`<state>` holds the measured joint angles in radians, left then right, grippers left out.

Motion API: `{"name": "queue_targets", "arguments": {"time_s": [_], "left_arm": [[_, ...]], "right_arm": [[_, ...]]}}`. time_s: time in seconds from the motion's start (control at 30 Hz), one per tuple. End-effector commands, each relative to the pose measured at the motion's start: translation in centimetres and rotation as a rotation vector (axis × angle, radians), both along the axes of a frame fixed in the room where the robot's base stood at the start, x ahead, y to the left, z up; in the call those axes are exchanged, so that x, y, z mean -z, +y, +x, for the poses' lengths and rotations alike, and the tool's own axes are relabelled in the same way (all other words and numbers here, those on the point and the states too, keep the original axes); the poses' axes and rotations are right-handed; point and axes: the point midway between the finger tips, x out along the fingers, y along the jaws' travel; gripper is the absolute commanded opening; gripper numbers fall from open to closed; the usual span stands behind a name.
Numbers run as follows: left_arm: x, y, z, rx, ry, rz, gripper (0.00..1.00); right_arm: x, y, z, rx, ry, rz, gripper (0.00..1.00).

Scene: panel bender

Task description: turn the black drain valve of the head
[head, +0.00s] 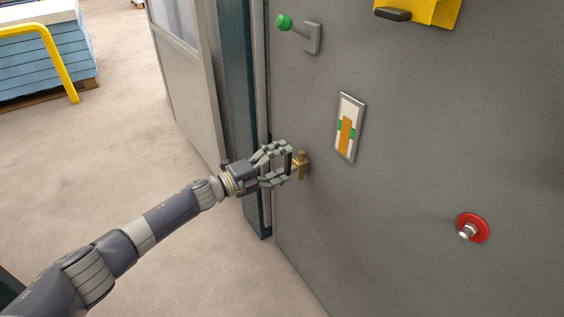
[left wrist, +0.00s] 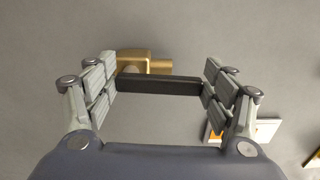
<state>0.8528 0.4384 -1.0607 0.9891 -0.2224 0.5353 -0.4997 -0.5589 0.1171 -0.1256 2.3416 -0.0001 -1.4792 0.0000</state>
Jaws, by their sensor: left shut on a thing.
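The drain valve has a brass body (head: 303,168) on the grey machine wall and a black handle (head: 289,165). In the left wrist view the black handle (left wrist: 158,86) lies level across the gap between the fingers, in front of the brass body (left wrist: 148,63). My left gripper (head: 284,165) reaches in from the left. In the left wrist view its fingers (left wrist: 160,85) touch both ends of the black handle, so it is shut on the handle. My right gripper is in neither view.
A sight gauge (head: 348,127) with an orange column is up and right of the valve. A green-knobbed lever (head: 285,22) is above. A red ring with a metal fitting (head: 473,228) is at lower right.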

Motion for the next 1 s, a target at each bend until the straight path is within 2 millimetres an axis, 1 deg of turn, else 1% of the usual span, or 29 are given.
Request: {"name": "queue_targets", "arguments": {"time_s": [0.47,0.5,0.53,0.57,1.0], "left_arm": [[-0.11,0.2,0.22,-0.006,0.008,-0.007,0.33],[-0.12,0.2,0.22,-0.006,0.009,-0.007,0.85],[-0.11,0.19,0.21,-0.006,0.008,-0.006,0.92],[-0.1,0.19,0.21,-0.005,0.009,-0.007,0.97],[0.0,0.21,-0.02,-0.002,0.009,-0.007,0.97]], "right_arm": [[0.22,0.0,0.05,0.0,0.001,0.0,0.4],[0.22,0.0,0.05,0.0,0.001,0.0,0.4],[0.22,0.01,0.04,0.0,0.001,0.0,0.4],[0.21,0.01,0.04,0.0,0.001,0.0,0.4],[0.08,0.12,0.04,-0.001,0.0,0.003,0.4]]}}
